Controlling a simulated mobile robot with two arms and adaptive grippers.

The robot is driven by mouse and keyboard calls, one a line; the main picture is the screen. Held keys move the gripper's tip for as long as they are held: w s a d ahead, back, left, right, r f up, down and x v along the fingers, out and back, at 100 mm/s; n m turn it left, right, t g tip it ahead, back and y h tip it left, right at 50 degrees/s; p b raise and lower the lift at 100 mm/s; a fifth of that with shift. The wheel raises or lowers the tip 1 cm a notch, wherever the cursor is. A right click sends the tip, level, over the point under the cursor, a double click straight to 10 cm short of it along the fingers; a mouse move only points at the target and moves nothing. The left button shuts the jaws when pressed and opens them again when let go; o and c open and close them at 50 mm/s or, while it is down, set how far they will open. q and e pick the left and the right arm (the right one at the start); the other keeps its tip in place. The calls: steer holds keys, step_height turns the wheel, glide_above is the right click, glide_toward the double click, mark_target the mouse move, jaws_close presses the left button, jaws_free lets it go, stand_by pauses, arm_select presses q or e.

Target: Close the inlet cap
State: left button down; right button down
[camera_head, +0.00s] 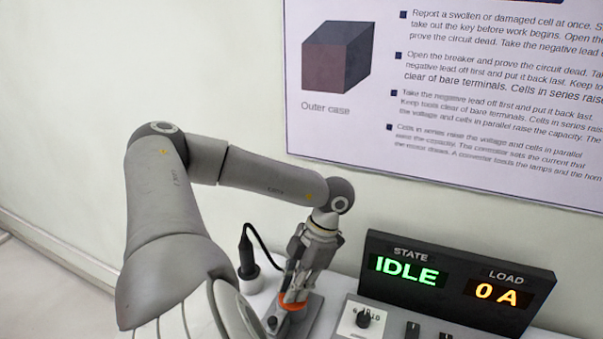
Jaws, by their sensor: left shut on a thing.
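My left gripper (293,296) reaches down from my left arm to a small grey unit (306,322) on the bench. It is shut on an orange part (291,305) at the top of that unit. The orange part looks like the inlet cap, but the fingers hide most of it. I cannot tell whether it is seated or raised. My right gripper is not in view.
A black plug (246,252) with a curved cable stands in a holder (249,279) left of the gripper. A poster (440,100) hangs on the wall.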

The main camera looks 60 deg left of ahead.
arm_select(q)
steer(key=shift+s+a+m, duration=0.15)
steer(key=shift+s+m, duration=0.05)
steer(key=shift+m, duration=0.3)
steer(key=c, duration=1.3)
jaws_free()
steer(key=shift+c, duration=0.2)
steer(key=v, duration=0.7)
steer(key=shift+r, duration=0.2)
steer(key=shift+w, duration=0.1)
